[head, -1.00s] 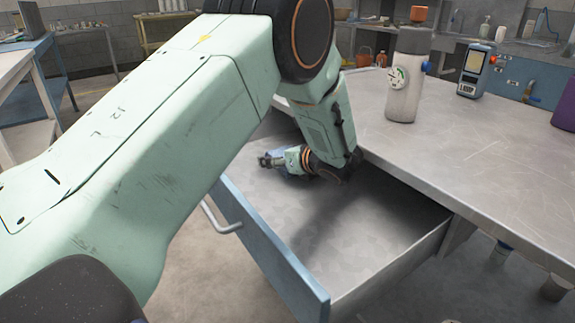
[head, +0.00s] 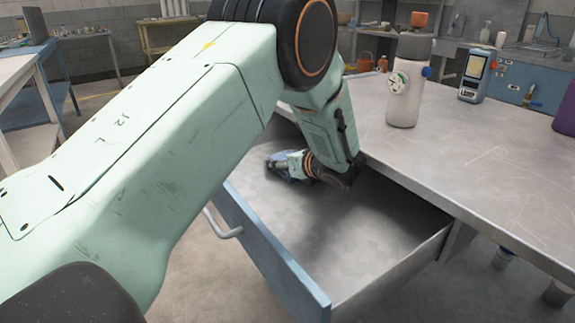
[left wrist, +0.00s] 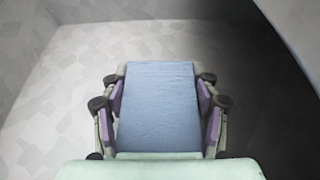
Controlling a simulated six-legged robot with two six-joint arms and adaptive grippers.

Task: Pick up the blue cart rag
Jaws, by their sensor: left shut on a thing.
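The blue rag (left wrist: 160,105) fills the space between the two fingers of my left gripper (left wrist: 158,95) in the left wrist view. The fingers are shut on it from both sides. In the head view my left gripper (head: 277,164) is low inside the open drawer (head: 350,235), near its far left part. Only a bit of blue shows around the gripper there, and most of the rag is hidden by it. My right gripper is in neither view.
The drawer has a blue front (head: 275,255) with a handle (head: 222,224). The metal bench top (head: 470,160) overhangs its right side. A canister with a gauge (head: 408,85) and a handheld device (head: 474,75) stand on the bench. The drawer's near floor is clear.

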